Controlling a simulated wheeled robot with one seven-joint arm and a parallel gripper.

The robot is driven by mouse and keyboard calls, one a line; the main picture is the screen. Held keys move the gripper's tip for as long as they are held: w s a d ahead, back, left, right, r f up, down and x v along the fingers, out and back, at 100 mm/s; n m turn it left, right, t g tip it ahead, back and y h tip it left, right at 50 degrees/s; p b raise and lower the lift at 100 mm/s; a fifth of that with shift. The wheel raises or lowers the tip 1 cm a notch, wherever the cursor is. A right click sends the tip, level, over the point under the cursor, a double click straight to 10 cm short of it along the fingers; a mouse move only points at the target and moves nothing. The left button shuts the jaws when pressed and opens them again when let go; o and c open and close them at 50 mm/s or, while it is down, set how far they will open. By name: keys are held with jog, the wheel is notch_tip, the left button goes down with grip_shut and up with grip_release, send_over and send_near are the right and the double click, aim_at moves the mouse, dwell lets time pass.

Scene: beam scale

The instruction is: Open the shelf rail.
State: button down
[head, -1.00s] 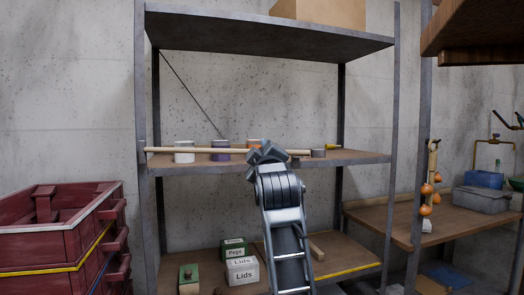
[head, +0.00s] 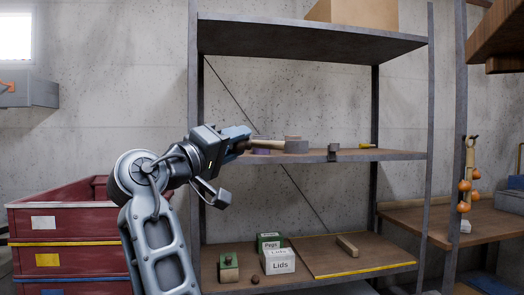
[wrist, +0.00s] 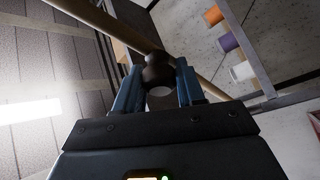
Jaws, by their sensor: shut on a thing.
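The shelf rail (head: 265,145) is a pale wooden bar. A short length shows just right of my gripper (head: 240,135) in the head view, in front of the middle shelf (head: 390,154). In the wrist view the rail (wrist: 120,28) crosses above the fingers, with a dark round knob (wrist: 159,72) between them. My gripper (wrist: 160,95) is shut on this knob. A small dark bracket (head: 333,153) stands at the middle shelf's front edge, with no rail across it. My arm hides the rail's left part.
Orange (wrist: 213,16), purple (wrist: 228,42) and white (wrist: 242,71) cylinders show right of the gripper in the wrist view. Label boxes (head: 278,262) stand on the lower shelf. Red crates (head: 60,225) stand left, partly behind my arm. The shelf's uprights (head: 193,120) are close.

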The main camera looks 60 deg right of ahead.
jog(key=w+a+m+g, duration=0.2)
jog(key=w+a+g, duration=0.1)
jog(key=a, duration=0.2)
jog(key=shift+w+y+b, duration=0.35)
jog(key=shift+w+y, duration=0.05)
jog(key=shift+a, duration=0.1)
jog(key=c, duration=0.8)
grip_release()
jog(key=shift+o, duration=0.2)
jog(key=v, duration=0.7)
jog(key=shift+w+a, duration=0.2)
jog(key=shift+a, duration=0.1)
jog(key=shift+f, duration=0.15)
